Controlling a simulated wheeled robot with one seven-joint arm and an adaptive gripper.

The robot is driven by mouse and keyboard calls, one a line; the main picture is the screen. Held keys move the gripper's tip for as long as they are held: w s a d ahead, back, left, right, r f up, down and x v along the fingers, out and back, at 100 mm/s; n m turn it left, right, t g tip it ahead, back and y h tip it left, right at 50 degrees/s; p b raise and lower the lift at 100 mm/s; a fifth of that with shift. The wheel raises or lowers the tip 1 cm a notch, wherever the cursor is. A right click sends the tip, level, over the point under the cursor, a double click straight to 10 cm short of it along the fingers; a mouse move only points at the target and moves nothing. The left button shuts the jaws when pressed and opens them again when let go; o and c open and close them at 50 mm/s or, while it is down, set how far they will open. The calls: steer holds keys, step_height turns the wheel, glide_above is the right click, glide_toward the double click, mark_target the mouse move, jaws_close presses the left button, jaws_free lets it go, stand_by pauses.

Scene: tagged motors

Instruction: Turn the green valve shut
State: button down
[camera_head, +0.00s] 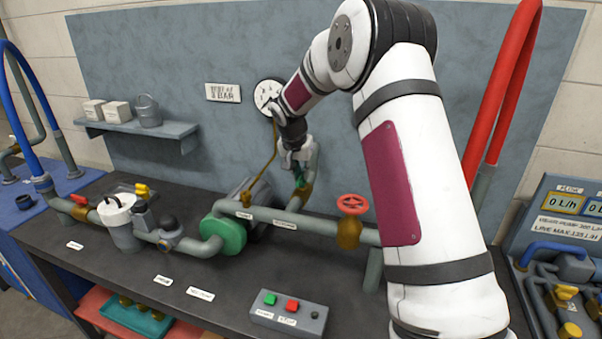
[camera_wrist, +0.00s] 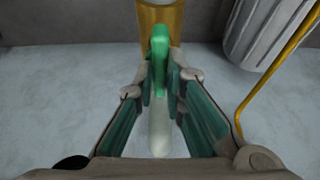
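The green valve handle (camera_wrist: 159,48) stands upright at the top middle of the wrist view, in front of a brass valve body (camera_wrist: 177,18). In the head view the green valve (camera_head: 301,181) is small and partly covered by my gripper (camera_head: 294,160), above a brass fitting at the back of the pipework. In the wrist view my gripper (camera_wrist: 161,82) has one finger on each side of the handle, with the tips very close to it. I cannot tell whether both fingers touch it. Where the handle meets the valve body is unclear.
A red valve wheel (camera_head: 352,204) and horizontal pipe (camera_head: 300,221) lie nearer on the bench. A green pump (camera_head: 223,236) and button box (camera_head: 289,312) stand in front. A gauge (camera_head: 267,96) hangs behind, and a thin yellow line (camera_wrist: 284,62) passes at right.

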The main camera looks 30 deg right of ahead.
steer(key=shift+n, duration=0.4)
steer(key=n, duration=0.1)
steer(key=n+y, duration=0.1)
steer(key=n, duration=0.1)
steer(key=n+t+y+p, duration=0.1)
steer(key=shift+s+d+n, duration=0.15)
steer(key=shift+d+n, duration=0.1)
steer(key=shift+n, duration=0.05)
steer(key=n+y, duration=0.1)
steer(key=n, duration=0.1)
steer(key=n+y+p, duration=0.1)
steer(key=n, duration=0.2)
steer(key=shift+d+n, duration=0.1)
steer(key=shift+n, duration=0.2)
steer(key=n, duration=0.2)
steer(key=n+y+b, duration=0.1)
steer(key=n, duration=0.1)
steer(key=shift+w+f+y, duration=0.1)
steer(key=shift+w+y, duration=0.1)
steer(key=shift+y, duration=0.1)
steer(key=shift+d+n+g+y+b, duration=0.1)
steer(key=shift+n+g+y+b, duration=0.3)
steer(key=shift+n, duration=1)
steer(key=c, duration=1.7)
jaws_free()
steer(key=shift+o, duration=0.2)
